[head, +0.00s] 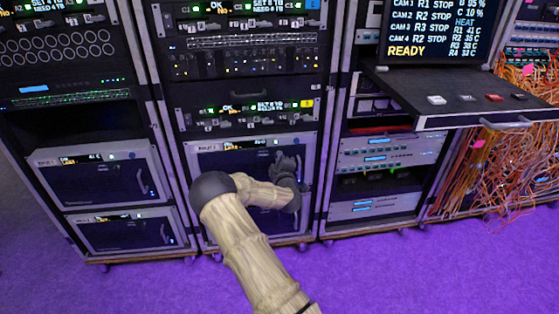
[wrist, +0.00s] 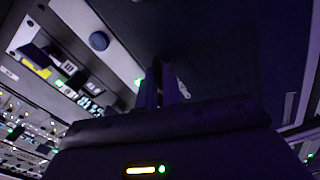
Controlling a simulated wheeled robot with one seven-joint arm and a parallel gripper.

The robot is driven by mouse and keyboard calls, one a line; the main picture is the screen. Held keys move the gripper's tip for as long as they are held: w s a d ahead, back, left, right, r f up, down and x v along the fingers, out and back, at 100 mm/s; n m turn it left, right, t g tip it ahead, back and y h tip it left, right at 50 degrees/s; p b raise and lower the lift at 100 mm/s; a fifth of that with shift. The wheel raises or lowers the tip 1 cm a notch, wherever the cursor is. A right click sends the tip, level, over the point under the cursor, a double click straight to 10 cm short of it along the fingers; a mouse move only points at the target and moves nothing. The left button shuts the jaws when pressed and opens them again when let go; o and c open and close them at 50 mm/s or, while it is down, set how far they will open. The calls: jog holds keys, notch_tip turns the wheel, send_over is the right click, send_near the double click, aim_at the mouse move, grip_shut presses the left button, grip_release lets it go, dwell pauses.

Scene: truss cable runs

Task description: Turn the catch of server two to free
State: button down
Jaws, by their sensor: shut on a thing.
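Server two appears to be the dark-fronted unit (head: 234,178) low in the second rack from the left in the head view; its small label cannot be read for certain. My gripper (head: 288,163) is at the right side of its front, where the neighbouring unit carries an upright handle-like catch. In the wrist view my gripper (wrist: 162,82) is shut, its dark fingers against the dark front. The catch itself is hidden by the fingers, so its angle cannot be told. My arm covers part of the unit's front.
A similar unit (head: 98,178) stands in the left rack. To the right, a pull-out shelf (head: 480,118) with buttons juts out below a screen (head: 432,28) reading READY. Loose orange cables (head: 480,180) hang at the far right. The purple floor (head: 420,275) in front is clear.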

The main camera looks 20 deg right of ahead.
jog(key=shift+a+f+n+b, duration=0.1)
jog(key=shift+n+b, duration=0.2)
jog(key=shift+n, duration=1.7)
jog(key=c, duration=1.6)
grip_release()
jog(key=shift+o, duration=0.2)
jog(key=p+v, duration=0.2)
jog(key=v, duration=1.5)
jog(key=shift+s+p, duration=0.2)
jog(key=shift+p, duration=0.15)
